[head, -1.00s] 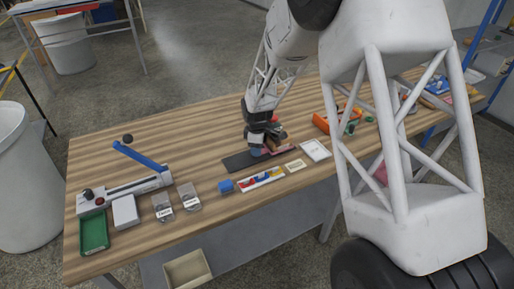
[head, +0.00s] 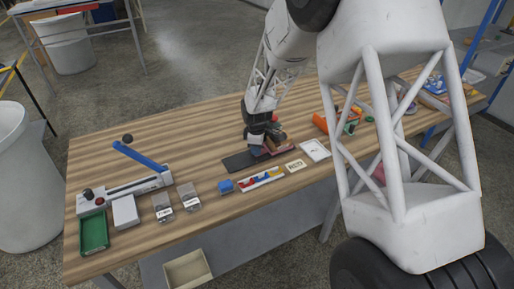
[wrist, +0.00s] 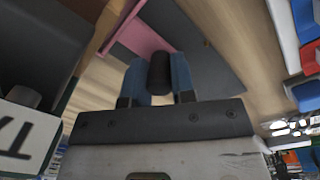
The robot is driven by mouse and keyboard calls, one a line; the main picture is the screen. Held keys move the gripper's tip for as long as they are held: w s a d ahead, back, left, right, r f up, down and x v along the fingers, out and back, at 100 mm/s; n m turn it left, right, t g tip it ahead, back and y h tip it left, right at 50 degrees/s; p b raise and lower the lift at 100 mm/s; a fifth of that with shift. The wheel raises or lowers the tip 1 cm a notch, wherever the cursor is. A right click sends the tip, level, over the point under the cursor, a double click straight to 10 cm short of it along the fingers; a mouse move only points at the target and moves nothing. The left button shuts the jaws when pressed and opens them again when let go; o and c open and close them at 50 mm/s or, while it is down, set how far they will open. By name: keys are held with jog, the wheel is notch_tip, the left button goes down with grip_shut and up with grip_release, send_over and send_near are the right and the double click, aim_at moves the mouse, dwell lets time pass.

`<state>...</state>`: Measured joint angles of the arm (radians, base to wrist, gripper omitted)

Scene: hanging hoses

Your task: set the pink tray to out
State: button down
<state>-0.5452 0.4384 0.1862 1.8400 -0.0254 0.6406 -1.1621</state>
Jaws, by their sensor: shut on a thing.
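The pink tray (wrist: 140,36) shows in the wrist view as a pink edge beside a grey flat plate, just beyond my fingertips. In the head view, a dull pink strip (head: 281,151) lies beside a dark flat base (head: 238,161) on the bench, partly hidden by my gripper. My gripper (wrist: 158,76) has its two blue fingers shut on a dark round knob (wrist: 158,72). How the knob joins the tray is hidden. In the head view my gripper (head: 256,149) is low over the dark base.
A device with a blue lever (head: 140,157), a green tray (head: 94,233) and small grey boxes (head: 188,197) stand at the left. A blue cube (head: 225,187), a parts strip (head: 260,180) and a label card (head: 296,165) lie in front.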

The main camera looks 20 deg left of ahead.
aim_at(228, 165)
jog(key=s+a, duration=0.8)
jog(key=shift+s+a+r, duration=0.1)
jog(key=shift+s+a, duration=0.2)
jog(key=shift+a, duration=0.05)
jog(key=c, duration=1.2)
grip_release()
jog(key=shift+s+a, duration=0.1)
jog(key=shift+o, duration=1.3)
jog(key=shift+r, duration=0.1)
notch_tip(228, 165, up, 8)
jog(key=shift+f, duration=0.25)
jog(key=shift+d+r, duration=0.1)
jog(key=shift+d, duration=0.1)
